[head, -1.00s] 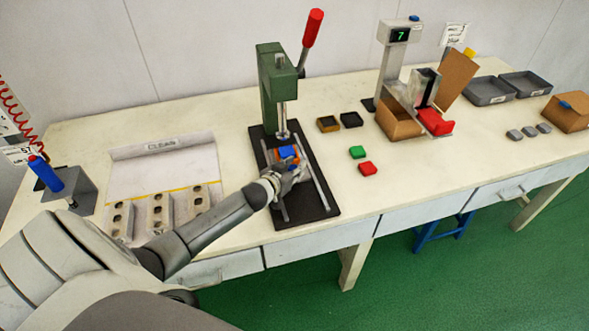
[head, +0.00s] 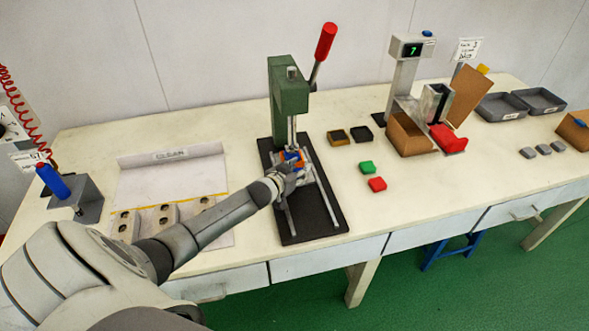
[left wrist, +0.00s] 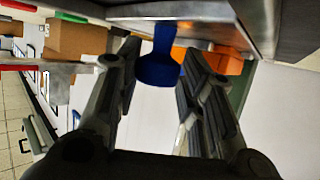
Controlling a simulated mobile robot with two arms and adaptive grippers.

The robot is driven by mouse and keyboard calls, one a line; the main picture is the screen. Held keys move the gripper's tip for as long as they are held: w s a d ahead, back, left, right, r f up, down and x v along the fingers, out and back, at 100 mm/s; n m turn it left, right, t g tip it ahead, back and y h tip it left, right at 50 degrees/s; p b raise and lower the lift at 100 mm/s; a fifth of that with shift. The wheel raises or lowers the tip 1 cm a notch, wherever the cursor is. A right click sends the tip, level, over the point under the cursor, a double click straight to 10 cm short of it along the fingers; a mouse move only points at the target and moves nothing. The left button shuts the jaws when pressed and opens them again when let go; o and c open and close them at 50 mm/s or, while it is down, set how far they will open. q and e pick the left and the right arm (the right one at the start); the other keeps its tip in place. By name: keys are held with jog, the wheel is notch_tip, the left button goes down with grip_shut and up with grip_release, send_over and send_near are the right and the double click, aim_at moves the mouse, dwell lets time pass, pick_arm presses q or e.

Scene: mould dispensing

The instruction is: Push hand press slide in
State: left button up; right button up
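The green hand press (head: 288,95) with its red-tipped lever (head: 325,42) stands on a black base plate (head: 328,218) with two rails. Its slide, with an orange and blue part (head: 292,157), sits under the ram, close to the column. My left gripper (head: 286,174) is at the front of the slide, partly covering it. In the left wrist view, a blue knob (left wrist: 158,70) sits between my left gripper's two fingers (left wrist: 160,72), seemingly touching both. Orange (left wrist: 215,60) shows behind the right finger under a metal plate (left wrist: 190,28). My right gripper is not in view.
A scale stand (head: 405,75) and cardboard box (head: 408,135) are farther right.

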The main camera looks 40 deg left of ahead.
pick_arm(q)
jog(key=shift+s+r, duration=0.1)
jog(key=shift+s, duration=0.45)
jog(key=v, duration=1.1)
jog(key=shift+w+r, duration=0.1)
pick_arm(e)
jog(key=shift+a, duration=0.3)
